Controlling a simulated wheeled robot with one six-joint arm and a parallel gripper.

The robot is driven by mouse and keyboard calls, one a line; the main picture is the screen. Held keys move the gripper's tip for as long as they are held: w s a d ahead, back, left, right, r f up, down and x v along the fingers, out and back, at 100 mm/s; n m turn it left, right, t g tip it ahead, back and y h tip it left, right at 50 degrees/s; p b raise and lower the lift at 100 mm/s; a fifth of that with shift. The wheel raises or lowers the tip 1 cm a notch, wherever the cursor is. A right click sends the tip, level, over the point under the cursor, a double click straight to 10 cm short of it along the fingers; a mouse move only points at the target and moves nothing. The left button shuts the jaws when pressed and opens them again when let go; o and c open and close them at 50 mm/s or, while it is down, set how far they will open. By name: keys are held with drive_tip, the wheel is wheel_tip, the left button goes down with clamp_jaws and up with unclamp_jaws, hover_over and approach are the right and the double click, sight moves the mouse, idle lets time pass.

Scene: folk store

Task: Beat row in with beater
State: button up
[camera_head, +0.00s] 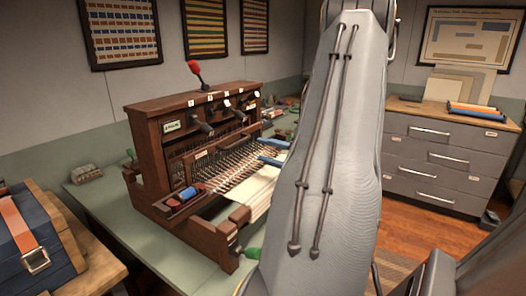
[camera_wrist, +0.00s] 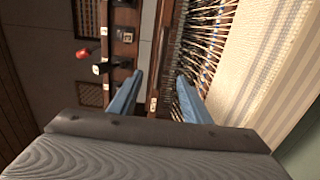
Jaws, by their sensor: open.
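A dark wooden table loom (camera_head: 150,150) stands on the green bench, with warp threads running to a cream woven cloth (camera_head: 262,187). The beater seems to be the slim wooden bar with a pale label (camera_head: 203,153), across the warp; it also shows in the wrist view (camera_wrist: 154,88). My gripper (camera_head: 261,149) has two blue fingers, apart, above the right part of the loom. In the wrist view my gripper (camera_wrist: 160,76) is open, with the bar lying between the fingers in the picture. I cannot tell whether either finger touches it. My arm hides the loom's right side.
Several dark levers (camera_head: 203,127) stick out of the loom's top frame, and one red-knobbed lever (camera_head: 194,68) stands up. A blue case (camera_head: 33,240) is at far left. Grey drawers (camera_head: 440,160) stand right.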

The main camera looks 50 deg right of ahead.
drive_tip(key=w+a+b, duration=0.1)
drive_tip(key=w+b, duration=0.1)
drive_tip(key=w, duration=0.8)
drive_tip(key=shift+a, duration=0.1)
drive_tip(key=shift+c, duration=0.5)
clamp_jaws()
drive_tip(key=shift+s, duration=0.1)
drive_tip(key=s+d+p, duration=0.1)
drive_tip(key=s, duration=1)
drive_tip(key=shift+s, duration=0.15)
idle(0.3)
